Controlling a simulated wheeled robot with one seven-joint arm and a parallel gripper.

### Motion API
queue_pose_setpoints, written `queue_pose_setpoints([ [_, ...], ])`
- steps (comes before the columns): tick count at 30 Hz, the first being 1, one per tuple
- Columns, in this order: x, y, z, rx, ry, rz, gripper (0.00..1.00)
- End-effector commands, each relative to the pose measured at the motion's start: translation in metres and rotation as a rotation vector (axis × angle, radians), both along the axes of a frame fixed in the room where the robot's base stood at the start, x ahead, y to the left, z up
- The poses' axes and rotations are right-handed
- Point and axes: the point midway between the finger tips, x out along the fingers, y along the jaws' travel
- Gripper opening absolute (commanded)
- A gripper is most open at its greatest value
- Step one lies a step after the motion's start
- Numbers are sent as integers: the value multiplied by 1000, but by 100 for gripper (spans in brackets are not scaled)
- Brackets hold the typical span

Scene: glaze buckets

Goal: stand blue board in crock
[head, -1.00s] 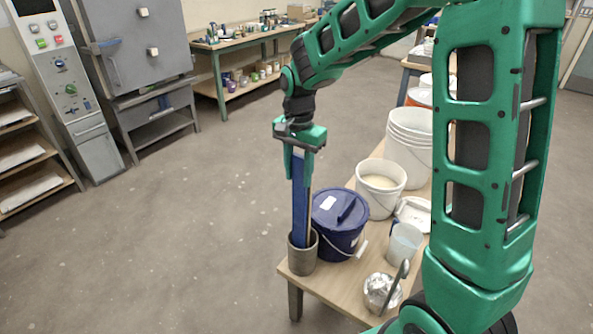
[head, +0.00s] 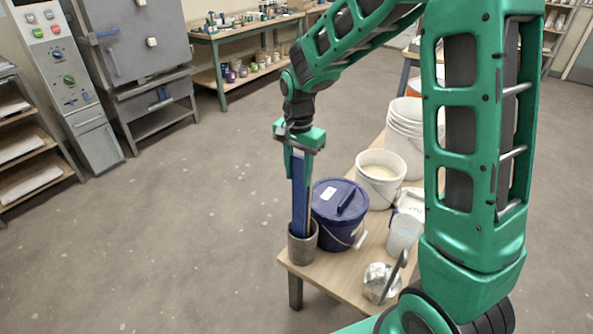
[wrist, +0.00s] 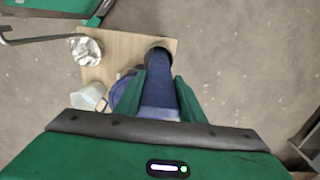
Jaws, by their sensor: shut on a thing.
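The blue board (head: 299,196) is long and flat and stands upright, its lower end inside the grey-brown crock (head: 302,246) at the table's near left corner. My gripper (head: 299,153) is shut on the board's upper end, above the crock. In the wrist view the board (wrist: 160,92) runs from between my fingers down to the crock (wrist: 158,46). The crock's rim hides the board's bottom end, so I cannot tell whether it touches the floor of the crock.
A dark blue lidded bucket (head: 339,208) stands just right of the crock. Behind it is a white bucket (head: 381,184) of pale glaze. Open floor lies left.

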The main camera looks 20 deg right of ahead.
Motion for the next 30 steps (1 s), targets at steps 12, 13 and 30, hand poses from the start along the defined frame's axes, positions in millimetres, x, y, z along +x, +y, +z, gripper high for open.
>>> queue_pose_setpoints([
  [12,0,0,-14,0,0,0,5],
  [13,0,0,-15,-1,1,0,5],
  [30,0,0,-33,0,0,0,5],
])
